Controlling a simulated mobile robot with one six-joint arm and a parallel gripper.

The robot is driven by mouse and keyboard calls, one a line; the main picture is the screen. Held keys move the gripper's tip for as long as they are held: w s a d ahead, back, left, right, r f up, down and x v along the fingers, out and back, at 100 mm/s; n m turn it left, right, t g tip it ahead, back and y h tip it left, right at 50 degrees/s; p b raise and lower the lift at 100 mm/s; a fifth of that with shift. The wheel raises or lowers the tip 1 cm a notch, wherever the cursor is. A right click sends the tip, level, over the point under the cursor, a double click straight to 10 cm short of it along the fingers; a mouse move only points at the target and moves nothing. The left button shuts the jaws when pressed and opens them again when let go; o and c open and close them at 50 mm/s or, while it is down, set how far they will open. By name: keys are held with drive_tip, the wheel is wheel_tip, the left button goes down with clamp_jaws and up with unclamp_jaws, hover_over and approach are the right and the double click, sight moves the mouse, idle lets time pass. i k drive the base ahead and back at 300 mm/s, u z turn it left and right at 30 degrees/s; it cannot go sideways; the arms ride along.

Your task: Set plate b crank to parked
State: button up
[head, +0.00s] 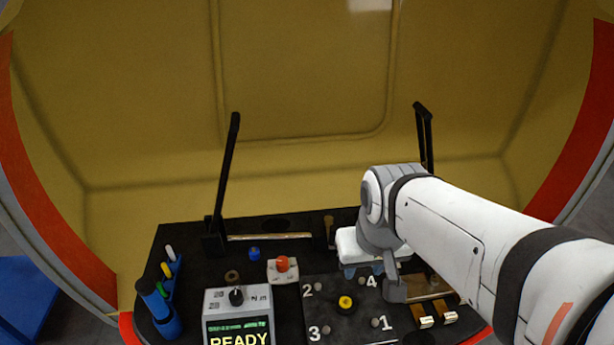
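No label marks plate b or its crank, so I cannot tell which part the crank is. A square dark plate (320,326) carries the numbers 1 to 4 and a yellow knob (346,302) at its middle. Two tall black levers stand on the black deck, the left lever (229,165) leaning slightly right and the right lever (424,135) partly behind my arm. My gripper (362,271) points down just above the far edge of the numbered plate, near the 4. Its fingertips are small and partly hidden, so its opening and any contact are unclear.
On the deck are a red knob on a pale block (282,266), a blue knob (254,253) and a box reading READY (238,315). A blue holder (168,322) with colored tools stands left. Brass blocks (425,316) lie right. A yellow shell wall (300,80) closes the back.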

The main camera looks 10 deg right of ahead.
sight(331, 229)
drive_tip(key=z, duration=0.7)
drive_tip(key=k, duration=0.9)
drive_tip(key=u, duration=0.65)
drive_tip(key=i, duration=1)
drive_tip(key=u, duration=0.05)
